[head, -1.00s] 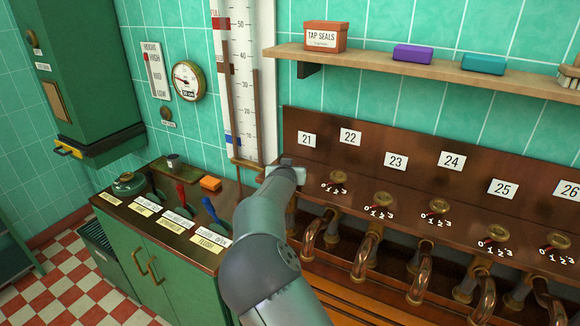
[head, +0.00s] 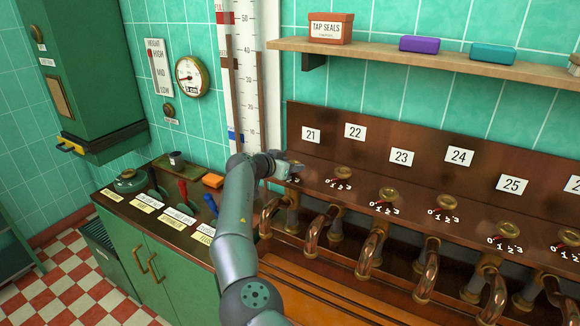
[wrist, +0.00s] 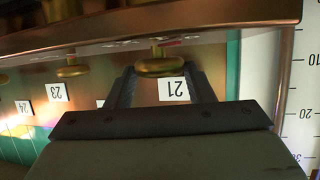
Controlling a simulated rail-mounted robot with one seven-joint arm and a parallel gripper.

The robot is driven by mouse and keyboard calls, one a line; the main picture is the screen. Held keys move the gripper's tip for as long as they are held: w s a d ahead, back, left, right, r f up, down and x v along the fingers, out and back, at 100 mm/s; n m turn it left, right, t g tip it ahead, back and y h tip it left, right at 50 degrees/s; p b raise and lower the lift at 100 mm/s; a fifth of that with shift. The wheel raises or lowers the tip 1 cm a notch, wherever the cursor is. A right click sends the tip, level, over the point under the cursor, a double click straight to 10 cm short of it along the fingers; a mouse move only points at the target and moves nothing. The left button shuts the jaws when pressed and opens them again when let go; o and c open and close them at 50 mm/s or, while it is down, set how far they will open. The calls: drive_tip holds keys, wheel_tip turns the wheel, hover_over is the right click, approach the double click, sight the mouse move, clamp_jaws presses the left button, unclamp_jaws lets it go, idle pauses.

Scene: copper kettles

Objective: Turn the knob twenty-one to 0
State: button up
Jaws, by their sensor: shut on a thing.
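Knob twenty-one (wrist: 160,66) is a round brass knob under the panel's edge in the wrist view, where the picture is upside down. Its label 21 (wrist: 174,89) is just beyond it; the label also shows in the head view (head: 311,134). My gripper (wrist: 159,74) has one finger on each side of the knob and is shut on it. In the head view my gripper (head: 286,168) covers knob twenty-one and most of its dial, so its pointer setting cannot be read.
Similar brass knobs, such as knob twenty-two (head: 343,173), run to the right, with curved copper taps (head: 372,247) below. A shelf (head: 400,56) is above. A lever cabinet (head: 165,255) stands left, and a tall scale (head: 243,85) rises behind my arm.

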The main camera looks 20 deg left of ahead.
drive_tip(key=shift+f, duration=0.2)
idle(0.4)
drive_tip(key=o, duration=1)
drive_tip(key=shift+a, duration=0.1)
drive_tip(key=shift+r, duration=0.1)
drive_tip(key=b+v, duration=0.5)
drive_tip(key=v, duration=1.2)
drive_tip(key=shift+a+r+b, duration=0.1)
drive_tip(key=shift+a+b, duration=0.15)
drive_tip(key=shift+b, duration=0.05)
